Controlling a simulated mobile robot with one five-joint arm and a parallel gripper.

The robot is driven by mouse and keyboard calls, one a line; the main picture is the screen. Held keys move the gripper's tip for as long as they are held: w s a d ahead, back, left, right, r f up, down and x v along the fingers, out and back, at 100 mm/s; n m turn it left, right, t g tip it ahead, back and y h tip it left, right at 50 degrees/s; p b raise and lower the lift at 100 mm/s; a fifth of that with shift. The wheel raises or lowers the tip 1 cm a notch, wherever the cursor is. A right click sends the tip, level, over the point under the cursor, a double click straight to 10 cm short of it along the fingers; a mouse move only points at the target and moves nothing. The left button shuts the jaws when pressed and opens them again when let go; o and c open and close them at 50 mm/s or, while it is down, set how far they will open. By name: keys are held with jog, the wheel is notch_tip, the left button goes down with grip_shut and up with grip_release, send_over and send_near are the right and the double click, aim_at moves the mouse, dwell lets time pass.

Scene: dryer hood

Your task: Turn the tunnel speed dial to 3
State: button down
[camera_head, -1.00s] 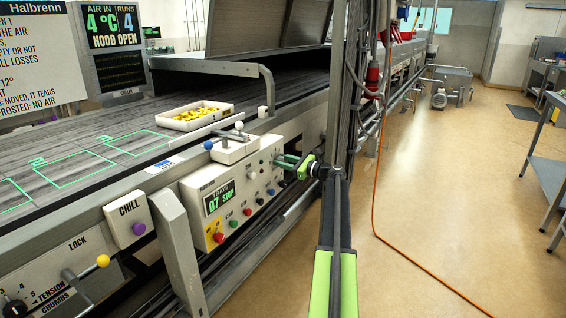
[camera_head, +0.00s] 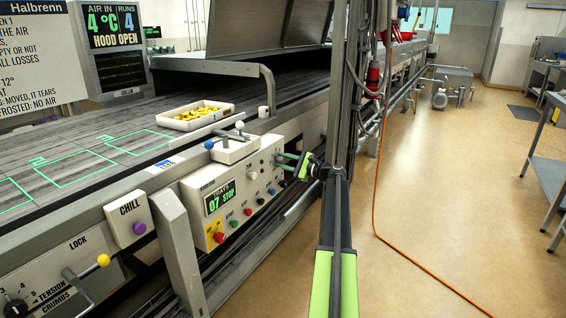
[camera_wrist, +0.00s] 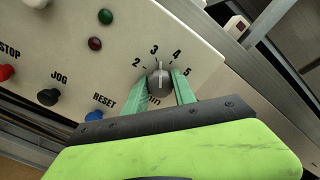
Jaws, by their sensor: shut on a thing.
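The tunnel speed dial (camera_wrist: 158,84) is a small grey knob on the cream control panel, shown in the wrist view. The numbers 2, 3, 4 and 5 stand in an arc above it, and part of "min" shows below. Its pale pointer line points up, near 3 on the side toward 4; the exact setting is hard to tell. My gripper (camera_wrist: 160,76) is shut on the dial, with one green finger on each side. In the head view my gripper (camera_head: 282,160) reaches the right end of the panel, and the dial is too small to make out.
Several buttons sit close by, including blue RESET (camera_wrist: 95,117), black JOG (camera_wrist: 48,97) and a green one (camera_wrist: 105,16). The panel display (camera_head: 219,197) reads 07 STOP. A tray of yellow pieces (camera_head: 197,125) rests on the belt. The floor at right is open, crossed by an orange cable (camera_head: 374,215).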

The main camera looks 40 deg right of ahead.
jog(key=shift+n, duration=1.1)
jog(key=c, duration=1)
grip_release()
jog(key=shift+c, duration=0.2)
jog(key=v, duration=1.7)
jog(key=shift+s, duration=0.2)
jog(key=shift+s+f, duration=0.1)
jog(key=shift+f, duration=0.05)
